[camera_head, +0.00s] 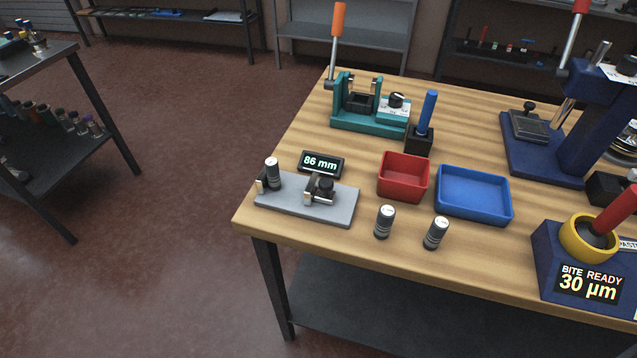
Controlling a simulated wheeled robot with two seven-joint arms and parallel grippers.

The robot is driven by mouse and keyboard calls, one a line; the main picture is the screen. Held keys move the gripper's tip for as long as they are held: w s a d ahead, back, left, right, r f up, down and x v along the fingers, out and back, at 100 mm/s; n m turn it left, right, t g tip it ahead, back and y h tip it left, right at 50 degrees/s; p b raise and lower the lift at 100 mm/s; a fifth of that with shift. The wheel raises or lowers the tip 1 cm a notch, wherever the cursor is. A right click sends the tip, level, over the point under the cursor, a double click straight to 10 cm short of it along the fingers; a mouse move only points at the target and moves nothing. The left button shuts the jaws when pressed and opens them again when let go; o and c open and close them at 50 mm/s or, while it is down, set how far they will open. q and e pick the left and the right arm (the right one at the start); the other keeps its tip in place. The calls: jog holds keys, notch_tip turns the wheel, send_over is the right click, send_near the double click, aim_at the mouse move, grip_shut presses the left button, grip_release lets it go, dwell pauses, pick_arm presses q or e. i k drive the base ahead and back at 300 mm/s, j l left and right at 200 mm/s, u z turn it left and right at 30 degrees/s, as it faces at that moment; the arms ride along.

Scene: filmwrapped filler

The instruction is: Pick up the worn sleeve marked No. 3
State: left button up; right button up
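Two small grey and dark banded cylinders with pale tops stand upright on the wooden bench near its front edge, a left one (385,222) and a right one (436,233). A third similar cylinder (273,172) stands at the left end of a grey plate (292,207), beside a small metal bracket. Marks show on their pale tops, but they are too small to read, so I cannot tell which is No. 3. Neither of my grippers is in view.
A display (321,163) reads 86 mm behind the plate. A red bin (403,178) and a blue tray (472,194) stand just behind the loose cylinders. A teal fixture (368,121), a blue press (580,140) and a yellow-ringed pot (588,238) stand around. The bench's front strip is clear.

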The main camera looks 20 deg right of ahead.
aim_at(272, 165)
jog(key=j+z, duration=0.35)
jog(key=i+j+z, duration=0.1)
jog(key=j+z, duration=0.25)
jog(key=j, duration=0.25)
jog(key=i+j+z, duration=0.2)
jog(key=j+z, duration=0.25)
jog(key=i+j+z, duration=0.2)
jog(key=z, duration=0.25)
jog(key=j+z, duration=0.95)
jog(key=i+j, duration=0.05)
jog(key=j, duration=0.1)
